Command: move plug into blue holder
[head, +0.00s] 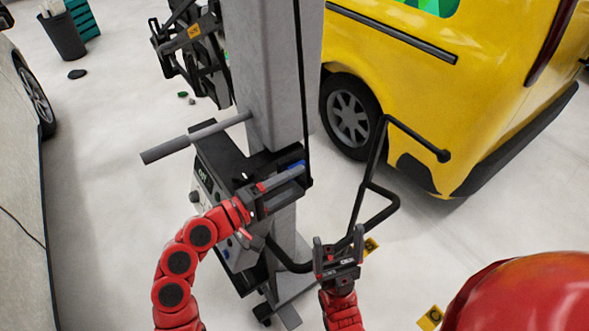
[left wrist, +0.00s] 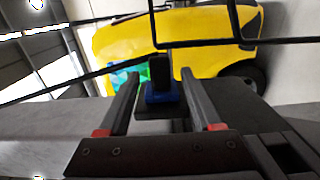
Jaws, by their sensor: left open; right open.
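The blue holder (left wrist: 163,95) sits between my left gripper's fingers in the left wrist view. A black upright piece (left wrist: 159,69), apparently the plug, stands in it. A gap shows between it and each finger. In the head view a bit of blue (head: 297,165) shows at the fingertips, mostly hidden by the gripper. My left gripper (head: 302,176) is open at the grey column, its fingers on either side of the holder. My right gripper (head: 338,239) is open and empty, lower and to the right, fingers pointing up.
A bent black bar (head: 372,175) rises close to my right gripper. A yellow van (head: 455,90) stands behind. Open floor lies at the left.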

